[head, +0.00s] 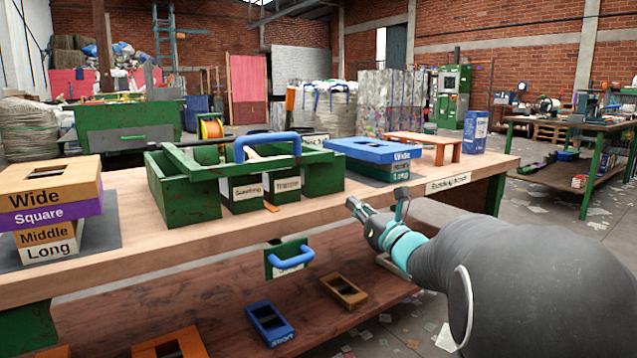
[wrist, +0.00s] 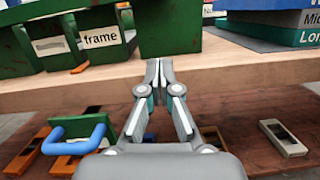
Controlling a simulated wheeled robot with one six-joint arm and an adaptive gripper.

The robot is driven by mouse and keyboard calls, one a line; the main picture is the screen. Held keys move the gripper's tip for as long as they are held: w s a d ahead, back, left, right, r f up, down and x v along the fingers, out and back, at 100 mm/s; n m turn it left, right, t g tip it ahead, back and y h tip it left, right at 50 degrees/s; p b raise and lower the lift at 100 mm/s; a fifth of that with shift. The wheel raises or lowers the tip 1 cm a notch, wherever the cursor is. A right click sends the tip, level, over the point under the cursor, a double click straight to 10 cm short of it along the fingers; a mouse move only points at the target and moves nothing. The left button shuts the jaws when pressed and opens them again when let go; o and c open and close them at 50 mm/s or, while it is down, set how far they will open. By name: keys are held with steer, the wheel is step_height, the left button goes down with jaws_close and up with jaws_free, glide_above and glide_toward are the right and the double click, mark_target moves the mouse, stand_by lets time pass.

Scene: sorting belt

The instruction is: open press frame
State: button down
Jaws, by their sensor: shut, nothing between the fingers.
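The green press frame (head: 178,160) stands on the wooden bench, with a bar across its top and a blue handle (head: 268,138) on that bar. It has worn green blocks with white labels; one label (wrist: 101,37) reads "frame" in the wrist view. A second blue handle (head: 292,258) sits on a green front below the bench edge, and it also shows in the wrist view (wrist: 76,138). My gripper (head: 353,206) is shut and empty, in front of the bench edge, to the right of both handles. In the wrist view its fingertips (wrist: 158,66) meet before the bench edge.
Stacked slotted boxes stand on the bench at left (head: 42,199) and right (head: 372,150). A small wooden stand (head: 423,140) and a blue box (head: 475,132) are further right. Slotted blocks, one blue (head: 269,324), lie on the lower shelf (head: 215,300).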

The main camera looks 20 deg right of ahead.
mark_target(321, 164)
steer(key=shift+n+y, duration=0.4)
steer(key=shift+n, duration=0.3)
steer(key=p+x, duration=0.1)
steer(key=x, duration=0.9)
steer(key=shift+w+f, duration=0.1)
step_height(321, 164, up, 2)
steer(key=shift+r+p, duration=0.25)
steer(key=shift+p, duration=0.2)
steer(key=shift+r, duration=0.7)
steer(key=shift+r, duration=0.1)
